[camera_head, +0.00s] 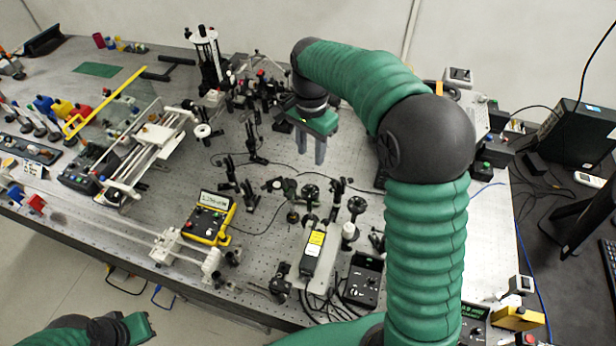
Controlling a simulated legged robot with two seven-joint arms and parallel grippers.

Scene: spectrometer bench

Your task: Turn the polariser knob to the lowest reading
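A yellow-edged meter (208,218) with a lit display stands on the optical bench, left of centre; its digits are too small to read surely. Several small black round mounts stand right of it, among them one round mount (310,192) and another (357,205). I cannot tell which carries the polariser knob. My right gripper (311,154) hangs above the middle of the bench, fingers pointing down, apart and empty. It is above and behind these mounts, touching none that I can see. Part of my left arm shows at the bottom left; its green hand (138,327) is in view, its fingers are hidden.
A long black-and-white box with a yellow label (315,243) and a black control box (362,282) stand at the front. A rail assembly (150,150) fills the left side. Posts and optics crowd behind my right gripper. Cables lie across the bench (270,235).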

